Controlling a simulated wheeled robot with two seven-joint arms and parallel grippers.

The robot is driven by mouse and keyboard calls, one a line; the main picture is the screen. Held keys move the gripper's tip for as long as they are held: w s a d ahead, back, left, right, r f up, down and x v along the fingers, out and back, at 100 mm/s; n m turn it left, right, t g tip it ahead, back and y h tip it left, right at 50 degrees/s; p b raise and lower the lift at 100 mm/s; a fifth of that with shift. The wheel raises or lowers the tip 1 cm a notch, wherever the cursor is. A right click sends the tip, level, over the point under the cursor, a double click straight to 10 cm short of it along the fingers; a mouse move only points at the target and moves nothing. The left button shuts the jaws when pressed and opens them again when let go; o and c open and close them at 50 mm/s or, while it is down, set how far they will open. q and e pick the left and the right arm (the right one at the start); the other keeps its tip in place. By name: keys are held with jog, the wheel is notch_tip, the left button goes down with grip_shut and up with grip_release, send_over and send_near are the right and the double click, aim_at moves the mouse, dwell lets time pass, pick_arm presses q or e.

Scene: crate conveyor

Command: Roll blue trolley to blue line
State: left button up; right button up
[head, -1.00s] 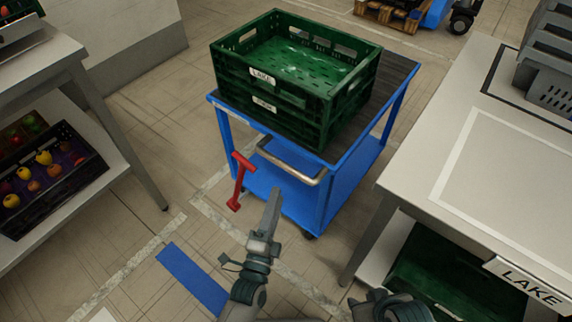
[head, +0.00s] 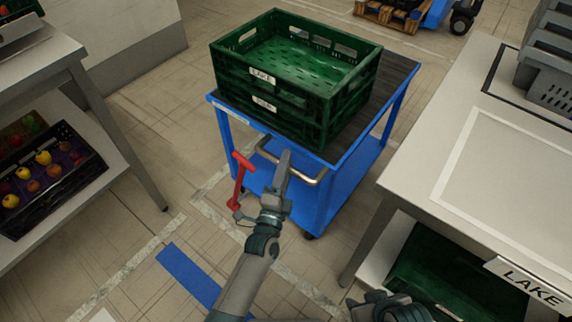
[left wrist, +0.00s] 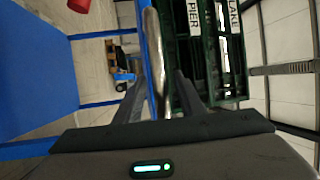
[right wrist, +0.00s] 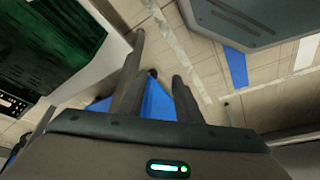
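The blue trolley (head: 347,190) carries two stacked green crates (head: 297,85), labelled LAKE and PIER. Its silver handle (head: 308,179) faces me, with a red lever (head: 240,180) to its left. My left gripper (head: 285,160) is at the middle of the handle. In the left wrist view its fingers (left wrist: 158,88) are apart, with the handle bar (left wrist: 153,45) showing between them; contact cannot be told. The blue line (head: 190,276) lies on the floor nearer to me, left of the trolley. My right gripper (right wrist: 158,85) is open and empty, low beside the right table.
A white table (head: 500,180) stands close on the trolley's right, with a green crate (head: 455,285) on its shelf. A left table (head: 50,75) has a dark fruit crate (head: 50,185) below. The floor between them is clear. A pallet (head: 390,15) lies behind.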

pick_arm(q)
grip_shut()
jog(key=shift+s, duration=0.1)
